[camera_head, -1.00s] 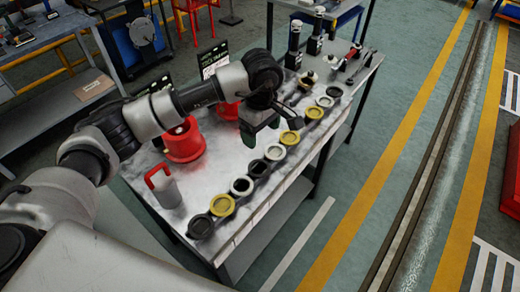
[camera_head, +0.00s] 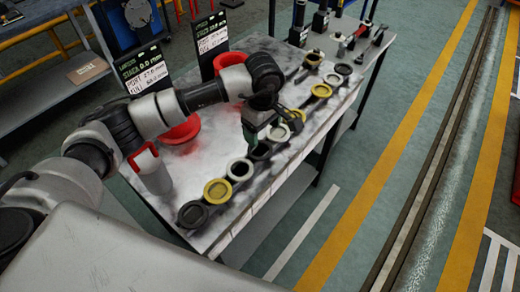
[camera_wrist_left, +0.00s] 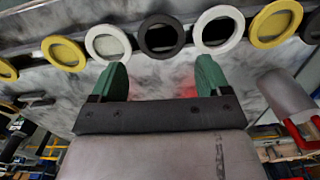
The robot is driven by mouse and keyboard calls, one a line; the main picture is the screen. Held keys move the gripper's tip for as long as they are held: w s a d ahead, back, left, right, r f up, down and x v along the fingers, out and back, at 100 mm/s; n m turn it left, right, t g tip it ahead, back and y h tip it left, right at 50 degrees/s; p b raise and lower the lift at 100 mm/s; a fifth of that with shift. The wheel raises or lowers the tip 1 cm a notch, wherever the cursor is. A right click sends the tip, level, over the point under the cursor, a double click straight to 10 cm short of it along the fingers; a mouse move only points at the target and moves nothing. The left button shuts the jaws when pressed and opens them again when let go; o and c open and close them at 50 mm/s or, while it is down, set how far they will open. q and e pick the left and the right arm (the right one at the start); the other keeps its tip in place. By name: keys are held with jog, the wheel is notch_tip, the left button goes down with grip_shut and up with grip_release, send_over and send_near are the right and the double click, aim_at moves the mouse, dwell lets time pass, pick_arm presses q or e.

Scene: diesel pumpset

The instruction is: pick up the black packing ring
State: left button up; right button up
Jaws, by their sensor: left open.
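A row of rings lies along the table's near edge. A black ring (camera_head: 260,151) lies between two white rings, partly behind my left gripper (camera_head: 258,135) in the head view. In the left wrist view this black ring (camera_wrist_left: 161,36) is centred just beyond my left gripper (camera_wrist_left: 163,74). The green fingers are apart with nothing between them; the gripper is over the table beside the row. Another black ring (camera_head: 193,214) lies at the row's near end. Which one is the packing ring I cannot tell. My right gripper is not in view.
White rings (camera_head: 240,169) and yellow rings (camera_head: 217,191) lie close on both sides. A grey cylinder with a red handle (camera_head: 153,172) and red round parts (camera_head: 180,132) stand behind. Signs (camera_head: 142,70) stand at the back. Open floor lies right of the table.

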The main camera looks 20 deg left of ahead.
pick_arm(q)
notch_tip(320, 180, down, 3)
jog(key=shift+f+p, duration=0.15)
jog(key=shift+p, duration=0.45)
notch_tip(320, 180, down, 4)
jog(key=shift+s+r+p, duration=0.1)
jog(key=shift+r+p, duration=0.1)
jog(key=shift+p, duration=0.4)
jog(key=shift+f, duration=0.35)
jog(key=shift+c, duration=0.3)
jog(key=c, duration=0.4)
jog(key=shift+r, duration=0.1)
